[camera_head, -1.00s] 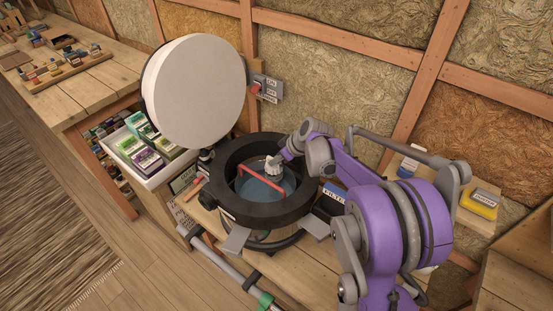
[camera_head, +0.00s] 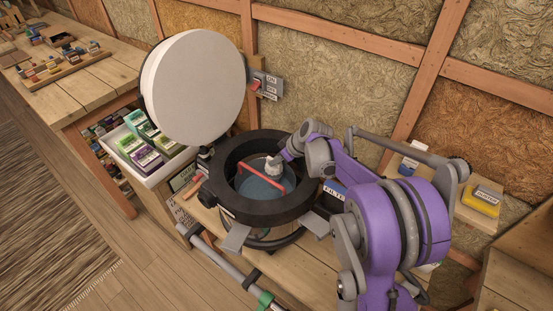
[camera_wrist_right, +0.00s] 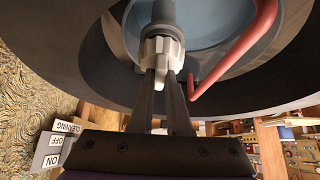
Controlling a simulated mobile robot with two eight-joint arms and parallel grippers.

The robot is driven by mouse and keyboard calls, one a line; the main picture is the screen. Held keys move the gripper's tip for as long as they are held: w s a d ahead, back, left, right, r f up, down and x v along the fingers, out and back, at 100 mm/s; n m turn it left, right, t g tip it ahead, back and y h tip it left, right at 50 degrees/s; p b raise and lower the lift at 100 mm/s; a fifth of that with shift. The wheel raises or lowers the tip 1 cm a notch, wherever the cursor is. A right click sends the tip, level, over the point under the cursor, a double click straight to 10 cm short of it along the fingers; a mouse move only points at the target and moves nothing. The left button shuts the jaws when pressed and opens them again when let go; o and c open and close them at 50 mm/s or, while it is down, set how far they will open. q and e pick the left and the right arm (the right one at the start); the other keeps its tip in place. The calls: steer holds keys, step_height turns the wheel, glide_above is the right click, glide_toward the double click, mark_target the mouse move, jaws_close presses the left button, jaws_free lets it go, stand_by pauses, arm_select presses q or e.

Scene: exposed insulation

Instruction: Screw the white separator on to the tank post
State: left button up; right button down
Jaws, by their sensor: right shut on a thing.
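The white separator (camera_head: 273,167) is a small ribbed piece inside the open round tank (camera_head: 225,203). My right gripper (camera_head: 279,159) reaches into the tank from the right and is shut on it. In the right wrist view, the separator (camera_wrist_right: 160,52) sits between the fingertips of my right gripper (camera_wrist_right: 163,68), lined up with a grey post (camera_wrist_right: 163,12). The separator appears to be around or against the post; how far it is threaded cannot be told. My left gripper is out of view.
A red bar (camera_head: 258,178) crosses the tank opening close to the separator. The round white lid (camera_head: 195,88) stands open behind. A switch panel (camera_head: 268,86) is on the wall, a tray of packets (camera_head: 150,165) is at left, and a yellow box (camera_head: 482,200) is at right.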

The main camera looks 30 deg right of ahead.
steer(key=shift+f+b, duration=0.3)
steer(key=shift+f, duration=0.15)
steer(key=c, duration=0.8)
jaws_free()
steer(key=p+v, duration=0.1)
steer(key=v, duration=0.9)
steer(key=shift+s+r, duration=0.25)
steer(key=shift+r, duration=0.1)
